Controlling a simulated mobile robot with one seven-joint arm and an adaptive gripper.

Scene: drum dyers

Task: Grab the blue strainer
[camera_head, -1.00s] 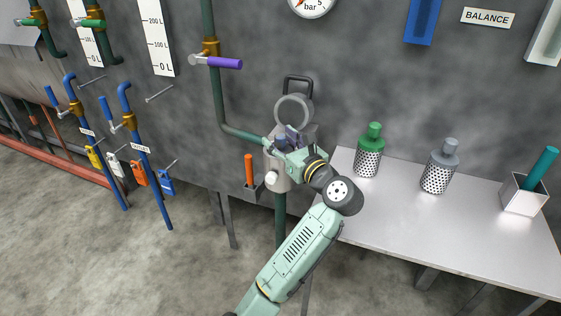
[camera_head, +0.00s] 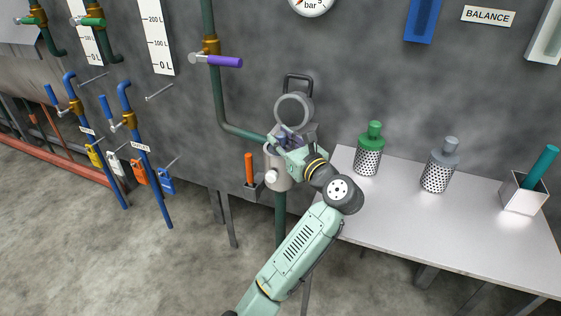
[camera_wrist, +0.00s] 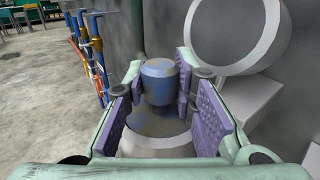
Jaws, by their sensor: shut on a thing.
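The blue strainer (camera_wrist: 158,82) shows in the wrist view as a worn, dirty blue knob on a wider round top (camera_wrist: 155,130). It sits upright in the grey cylindrical housing (camera_head: 278,178) on the wall pipe; its lower part is hidden inside. My gripper (camera_wrist: 160,95) is shut on the knob, with purple pads on both sides of it. In the head view, my gripper (camera_head: 288,143) is at the housing's mouth and mostly hides the strainer.
The housing's round lid (camera_head: 293,110) stands open close behind my gripper. An orange handle (camera_head: 249,169) is to the left. On the metal table (camera_head: 400,220) at right stand a green strainer (camera_head: 369,150), a grey strainer (camera_head: 439,167) and a box (camera_head: 523,196) with a teal handle.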

